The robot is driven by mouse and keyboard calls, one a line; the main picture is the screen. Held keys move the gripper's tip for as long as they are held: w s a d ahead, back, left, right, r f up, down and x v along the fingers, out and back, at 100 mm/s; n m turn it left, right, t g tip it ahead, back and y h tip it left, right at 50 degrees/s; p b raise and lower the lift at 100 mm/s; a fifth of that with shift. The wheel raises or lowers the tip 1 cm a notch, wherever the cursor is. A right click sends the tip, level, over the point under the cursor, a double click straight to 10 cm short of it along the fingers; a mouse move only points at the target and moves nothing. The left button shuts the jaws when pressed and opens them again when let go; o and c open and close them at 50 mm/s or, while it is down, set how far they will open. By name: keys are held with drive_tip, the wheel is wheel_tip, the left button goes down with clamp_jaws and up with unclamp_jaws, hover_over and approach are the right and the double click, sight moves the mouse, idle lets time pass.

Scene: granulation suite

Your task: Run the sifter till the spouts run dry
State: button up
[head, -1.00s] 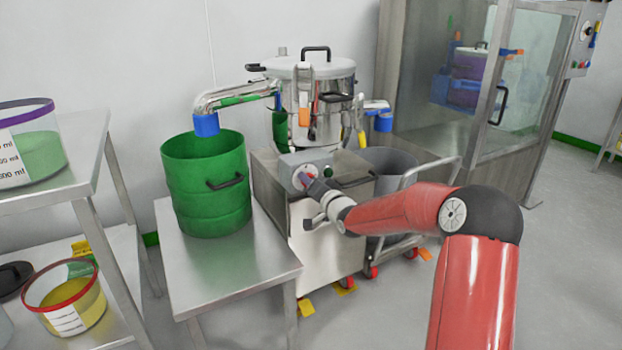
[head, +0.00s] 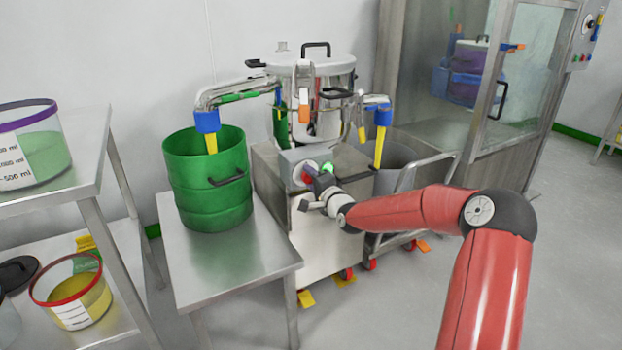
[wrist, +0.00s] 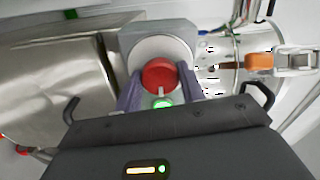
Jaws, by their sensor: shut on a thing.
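The sifter (head: 325,72) is a steel drum with a pale lid on a steel cabinet (head: 325,245). Yellow material runs from the left spout (head: 207,121) into the green drum (head: 205,185), and from the right spout (head: 379,108) toward the grey bin (head: 400,150). My gripper (head: 312,173) is at the control box on the cabinet's front. In the wrist view its fingers (wrist: 160,88) straddle the red knob (wrist: 158,74) and are shut on it. A green lamp (wrist: 163,104) glows just below the knob. The drum's contents are hidden.
A steel table (head: 235,265) carries the green drum. A shelf rack at the left holds clear tubs, one with a red rim (head: 72,290). A glass-fronted booth (head: 480,90) stands at the back right. The floor at the right is clear.

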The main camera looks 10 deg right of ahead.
drive_tip(key=shift+f, duration=0.1)
idle(0.3)
drive_tip(key=o, duration=1)
drive_tip(key=shift+c, duration=0.2)
drive_tip(key=v, duration=0.8)
